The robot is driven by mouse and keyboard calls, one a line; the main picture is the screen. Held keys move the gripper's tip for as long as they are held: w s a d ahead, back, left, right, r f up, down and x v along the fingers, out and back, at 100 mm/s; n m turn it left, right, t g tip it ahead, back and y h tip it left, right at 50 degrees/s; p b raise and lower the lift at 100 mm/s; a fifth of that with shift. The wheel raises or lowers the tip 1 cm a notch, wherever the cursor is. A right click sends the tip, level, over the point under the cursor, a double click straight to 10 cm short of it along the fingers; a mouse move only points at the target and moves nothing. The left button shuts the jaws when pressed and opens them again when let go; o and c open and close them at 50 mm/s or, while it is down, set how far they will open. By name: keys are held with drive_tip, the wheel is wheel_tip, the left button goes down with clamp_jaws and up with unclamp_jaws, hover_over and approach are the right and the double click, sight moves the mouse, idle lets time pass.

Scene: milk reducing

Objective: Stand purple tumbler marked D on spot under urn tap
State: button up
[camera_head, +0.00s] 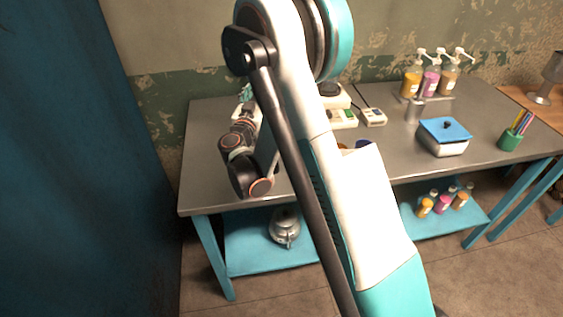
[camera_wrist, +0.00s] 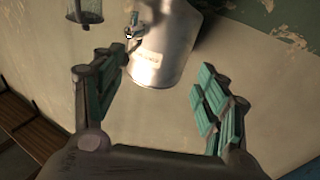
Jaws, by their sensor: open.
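My gripper (camera_head: 246,93) is over the back left of the metal table, largely hidden behind my own arm in the head view. In the wrist view my gripper (camera_wrist: 158,78) is open, its teal-padded fingers wide apart with nothing between them. A shiny metal urn (camera_wrist: 165,52) with a small label shows beyond the fingers. Its tap (camera_wrist: 135,28) is at the upper left of it. A clear vessel (camera_wrist: 88,10) is cut by the top edge there. I cannot make out a purple tumbler marked D or the spot under the tap. A dark blue thing (camera_head: 362,143) is partly hidden behind my arm.
On the table (camera_head: 200,170) are small meters (camera_head: 373,117), pump bottles (camera_head: 431,80), a blue-lidded box (camera_head: 444,134) and a green pen cup (camera_head: 510,139). A kettle (camera_head: 285,226) is on the lower shelf. The table's front left is clear.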

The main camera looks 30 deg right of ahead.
drive_tip(key=s+a+r+n+t+y, duration=0.2)
drive_tip(key=a+r+n+y, duration=0.3)
drive_tip(key=r, duration=0.4)
drive_tip(key=s+a+r+n+t+y, duration=0.1)
drive_tip(key=a+r+n+t+y, duration=0.15)
drive_tip(key=a+r+y, duration=0.45)
drive_tip(key=s+a+n+g+y, duration=0.3)
drive_tip(key=s+a, duration=0.2)
drive_tip(key=s, duration=0.4)
drive_tip(key=s+d+f+m+g+h, duration=0.1)
drive_tip(key=s+f+g, duration=0.3)
drive_tip(key=s, duration=0.9)
drive_tip(key=s+d+f+m+g+h, duration=0.1)
drive_tip(key=s+d+f+g, duration=0.3)
drive_tip(key=s+f, duration=0.4)
drive_tip(key=s+g, duration=0.1)
drive_tip(key=s, duration=0.4)
drive_tip(key=shift+d+f+h, duration=0.15)
drive_tip(key=shift+f+h, duration=0.1)
drive_tip(key=shift+h, duration=0.05)
